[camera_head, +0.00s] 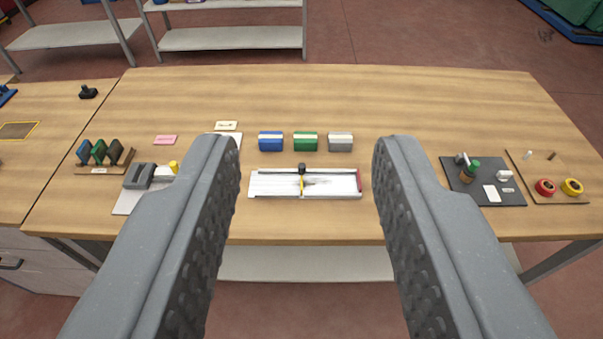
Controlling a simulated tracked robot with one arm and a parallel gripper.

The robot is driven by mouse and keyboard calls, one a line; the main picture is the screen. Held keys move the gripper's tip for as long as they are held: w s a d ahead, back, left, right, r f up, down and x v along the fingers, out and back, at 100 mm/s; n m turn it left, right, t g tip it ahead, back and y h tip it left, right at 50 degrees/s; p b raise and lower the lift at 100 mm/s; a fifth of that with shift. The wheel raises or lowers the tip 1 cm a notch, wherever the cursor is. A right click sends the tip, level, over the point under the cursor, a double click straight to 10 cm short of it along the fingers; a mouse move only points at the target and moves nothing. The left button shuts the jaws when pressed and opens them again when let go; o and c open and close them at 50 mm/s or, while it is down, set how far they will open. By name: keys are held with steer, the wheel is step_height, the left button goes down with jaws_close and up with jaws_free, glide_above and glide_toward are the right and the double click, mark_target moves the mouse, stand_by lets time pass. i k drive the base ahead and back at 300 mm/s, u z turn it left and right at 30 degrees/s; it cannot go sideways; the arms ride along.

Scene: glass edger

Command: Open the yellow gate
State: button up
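No part is plainly readable as a yellow gate. A thin yellow strip (302,185) with a black knob (302,168) crosses the middle of a flat white-and-grey fixture (270,184) on the wooden table. A small yellow piece (173,167) also shows on a grey device (139,176) at the left, partly hidden behind my left finger. I cannot tell which is the gate, or whether it is open. My gripper (304,145) is open and empty, its two grey fingers wide apart in the foreground. The central fixture shows between them, apparently farther off and untouched.
Blue (271,142), green (305,142) and grey (340,142) blocks stand behind the fixture. A rack of coloured pieces (104,154) is at the left. A dark board (480,181) and a board with red and yellow rings (557,178) are at the right. The table's back is clear.

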mark_target(302, 167)
steer(key=i, duration=1.1)
steer(key=u, duration=0.55)
